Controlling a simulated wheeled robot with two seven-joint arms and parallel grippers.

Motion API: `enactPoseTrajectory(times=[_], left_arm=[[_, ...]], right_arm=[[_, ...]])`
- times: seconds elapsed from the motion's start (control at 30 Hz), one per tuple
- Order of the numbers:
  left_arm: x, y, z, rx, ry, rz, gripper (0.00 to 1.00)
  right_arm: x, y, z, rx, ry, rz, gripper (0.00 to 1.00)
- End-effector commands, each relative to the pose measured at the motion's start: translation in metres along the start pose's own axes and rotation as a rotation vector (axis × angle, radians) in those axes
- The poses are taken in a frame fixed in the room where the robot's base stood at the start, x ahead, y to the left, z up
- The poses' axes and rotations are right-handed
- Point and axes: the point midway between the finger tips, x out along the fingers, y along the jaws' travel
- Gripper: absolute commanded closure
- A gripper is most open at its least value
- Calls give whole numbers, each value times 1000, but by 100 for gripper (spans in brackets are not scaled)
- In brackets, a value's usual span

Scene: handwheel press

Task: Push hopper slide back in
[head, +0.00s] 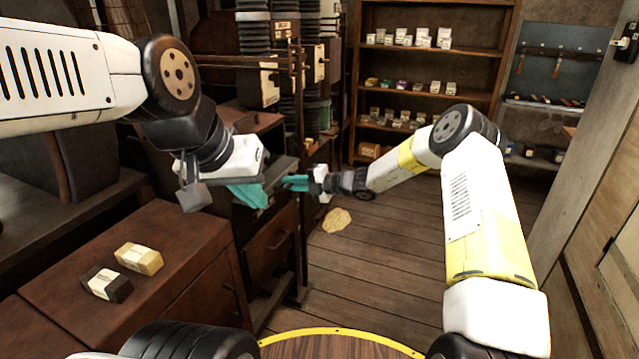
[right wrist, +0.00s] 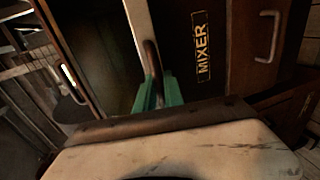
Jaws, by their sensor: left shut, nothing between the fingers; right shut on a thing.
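My right gripper (head: 294,183) is at the front of the dark machine cabinet. In the right wrist view its green fingers (right wrist: 158,94) are shut on a dark curved handle (right wrist: 150,58). The handle stands in front of a pale upright strip (right wrist: 137,30), beside a dark panel with the yellow word MIXER (right wrist: 202,48). I cannot tell how far the hopper slide sticks out. My left gripper (head: 249,195) is shut and empty, to the left of the right one and slightly lower in the head view.
A brown cabinet (head: 160,235) at lower left carries a tan block (head: 139,258) and a dark block (head: 106,284). Shelves (head: 430,65) with small boxes stand at the back.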

Motion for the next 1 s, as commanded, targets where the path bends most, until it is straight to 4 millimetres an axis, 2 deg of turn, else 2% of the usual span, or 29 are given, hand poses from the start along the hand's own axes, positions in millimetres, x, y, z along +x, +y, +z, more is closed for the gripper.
enactPoseTrajectory(times=[0.03, 0.1, 0.3, 0.77, 0.8, 0.9, 1.0], left_arm=[[0, 0, 0, 0, 0, 0, 100], [0, 0, 0, 0, 0, 0, 100], [0, 0, 0, 0, 0, 0, 100], [0, 0, 0, 0, 0, 0, 100], [0, 0, 0, 0, 0, 0, 100], [0, 0, 0, 0, 0, 0, 100], [0, 0, 0, 0, 0, 0, 100]], right_arm=[[13, 2, -2, 0, 3, 0, 100], [26, 4, -1, -1, 3, -1, 100], [48, 8, 0, 0, 1, -2, 100], [56, 11, 0, 1, 0, -1, 100], [56, 11, -1, 1, 0, -1, 85], [56, 12, -1, 1, 1, 0, 66], [56, 13, -1, 0, 1, 2, 66]])
